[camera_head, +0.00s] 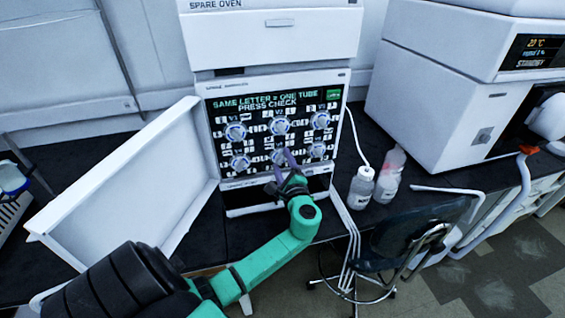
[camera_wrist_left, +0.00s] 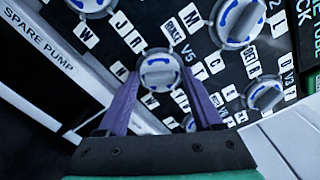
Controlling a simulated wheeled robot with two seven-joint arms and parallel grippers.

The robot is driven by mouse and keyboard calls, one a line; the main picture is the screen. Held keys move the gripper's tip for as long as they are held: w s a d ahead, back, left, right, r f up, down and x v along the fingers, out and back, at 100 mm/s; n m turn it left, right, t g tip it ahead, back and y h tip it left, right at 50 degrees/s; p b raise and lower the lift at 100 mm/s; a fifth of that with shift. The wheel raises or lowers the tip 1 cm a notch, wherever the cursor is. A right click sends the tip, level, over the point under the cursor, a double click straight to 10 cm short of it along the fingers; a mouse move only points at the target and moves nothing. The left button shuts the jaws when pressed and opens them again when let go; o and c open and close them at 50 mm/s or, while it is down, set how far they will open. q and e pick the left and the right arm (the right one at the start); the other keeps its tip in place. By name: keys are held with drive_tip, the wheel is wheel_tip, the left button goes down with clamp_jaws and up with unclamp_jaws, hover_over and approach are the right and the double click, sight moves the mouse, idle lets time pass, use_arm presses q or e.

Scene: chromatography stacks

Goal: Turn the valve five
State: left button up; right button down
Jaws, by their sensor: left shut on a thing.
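The valve panel (camera_head: 222,112) is a black front with two rows of round white knobs and letter tags. Its screen reads "SAME LETTER = ONE TUBE" and "PRESS CHECK". In the left wrist view, the valve five knob (camera_wrist_left: 159,73), tagged V5, sits between the purple fingers of my left gripper (camera_wrist_left: 160,90), which is shut on it. In the head view, my left gripper (camera_head: 282,164) reaches the middle of the lower row and partly hides that knob. My right gripper is not in view.
A white open door panel (camera_head: 135,185) stands left of the valve unit. Two bottles (camera_head: 361,188) (camera_head: 389,176) and a cable stand to its right. A large white instrument (camera_head: 435,100) is further right. A dark chair (camera_head: 410,235) stands in front of the bench.

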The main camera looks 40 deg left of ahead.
use_arm(q)
drive_tip(key=shift+f, duration=0.1)
drive_tip(key=o, duration=1)
drive_tip(key=shift+o, duration=0.2)
drive_tip(key=shift+d, duration=0.1)
drive_tip(key=b+v, duration=0.4)
drive_tip(key=v, duration=1)
drive_tip(key=shift+d, duration=0.2)
drive_tip(key=shift+s, duration=0.15)
